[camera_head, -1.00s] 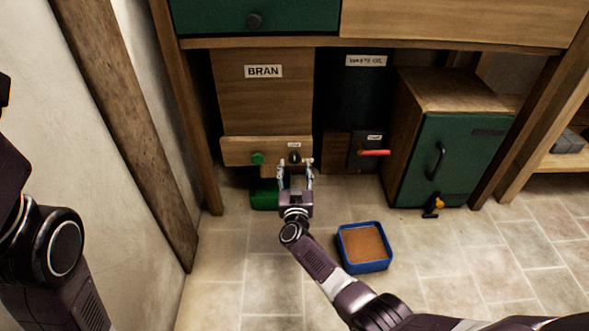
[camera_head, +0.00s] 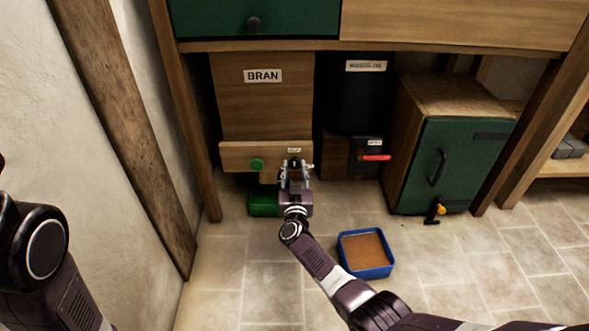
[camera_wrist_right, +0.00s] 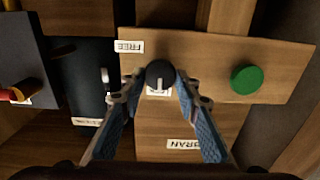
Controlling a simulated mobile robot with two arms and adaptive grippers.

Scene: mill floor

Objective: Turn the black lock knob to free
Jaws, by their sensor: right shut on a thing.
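The black lock knob (camera_head: 294,161) sits on the wooden board (camera_head: 232,157) under the BRAN panel. In the right wrist view, which shows the board upside down, the black knob (camera_wrist_right: 160,73) is between the fingertips of my right gripper (camera_wrist_right: 160,86). A FREE label (camera_wrist_right: 130,47) is on the board near the knob; another small label by the knob is partly hidden. In the head view my right gripper (camera_head: 295,168) is shut on the knob and covers part of it. The knob's exact pointing is unclear. My left gripper is out of view; only my left arm shows.
A green round knob (camera_head: 257,164) is on the same board, left of the black knob. A red lever (camera_head: 375,157) is to the right. A green container (camera_head: 263,202) is below. A blue tray (camera_head: 367,271) stands on the floor near my right arm. A green-doored cabinet (camera_head: 460,150) is right.

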